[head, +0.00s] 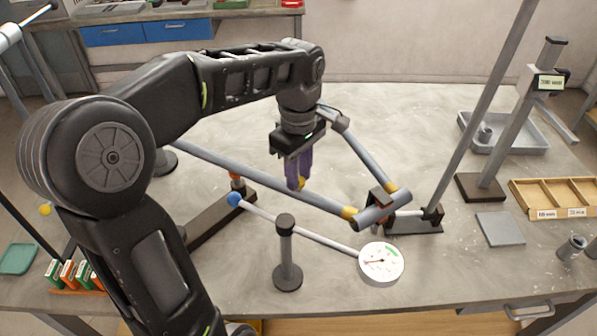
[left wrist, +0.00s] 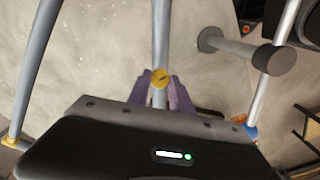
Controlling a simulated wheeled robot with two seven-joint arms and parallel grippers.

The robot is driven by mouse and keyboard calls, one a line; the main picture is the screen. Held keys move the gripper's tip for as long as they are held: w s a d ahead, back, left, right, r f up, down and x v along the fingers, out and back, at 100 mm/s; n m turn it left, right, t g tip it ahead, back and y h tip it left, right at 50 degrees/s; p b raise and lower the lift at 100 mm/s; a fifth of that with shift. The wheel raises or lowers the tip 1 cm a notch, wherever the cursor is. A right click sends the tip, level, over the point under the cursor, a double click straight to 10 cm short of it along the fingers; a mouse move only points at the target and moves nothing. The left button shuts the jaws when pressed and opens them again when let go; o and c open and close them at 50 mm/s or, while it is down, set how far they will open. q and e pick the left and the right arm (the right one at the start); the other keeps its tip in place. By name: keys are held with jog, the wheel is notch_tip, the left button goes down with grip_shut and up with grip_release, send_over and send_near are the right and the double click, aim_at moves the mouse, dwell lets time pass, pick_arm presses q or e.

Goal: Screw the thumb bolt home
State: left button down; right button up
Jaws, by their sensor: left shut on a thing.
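The thumb bolt (head: 299,183) has a small yellow head and sits on the long blue-grey frame tube (head: 240,178). My left gripper (head: 297,180) reaches down to it from above, its purple fingers shut on the bolt head. In the left wrist view the round yellow head (left wrist: 160,77) shows between the purple fingertips (left wrist: 160,88), against the tube. How deep the bolt sits is hidden by the fingers. The tube meets a short grey cross tube (head: 382,209) at a yellow collar (head: 349,212). My right gripper is not in view.
A white dial (head: 381,263) with a needle stands at the end of a thin rod (head: 310,236). A dark post (head: 287,250) stands in front of the tube. A second tube (head: 370,155) slopes behind. A grey tray (head: 515,131) and wooden bin (head: 553,197) lie right.

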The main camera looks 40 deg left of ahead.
pick_arm(q)
jog(key=m, duration=0.3)
jog(key=shift+m, duration=0.4)
jog(key=m, duration=0.4)
jog(key=shift+m+p, duration=0.3)
jog(key=m, duration=0.4)
jog(key=shift+m, duration=0.3)
jog(key=m, duration=0.3)
jog(key=shift+m+p, duration=0.3)
jog(key=shift+p, duration=0.05)
jog(key=m, duration=0.3)
jog(key=shift+m, duration=0.3)
jog(key=m+p, duration=0.1)
jog(key=m, duration=0.3)
jog(key=shift+w+r+m, duration=0.1)
jog(key=shift+m, duration=0.2)
jog(key=m, duration=0.3)
jog(key=shift+m, duration=0.3)
jog(key=m, duration=0.4)
jog(key=shift+p, duration=0.35)
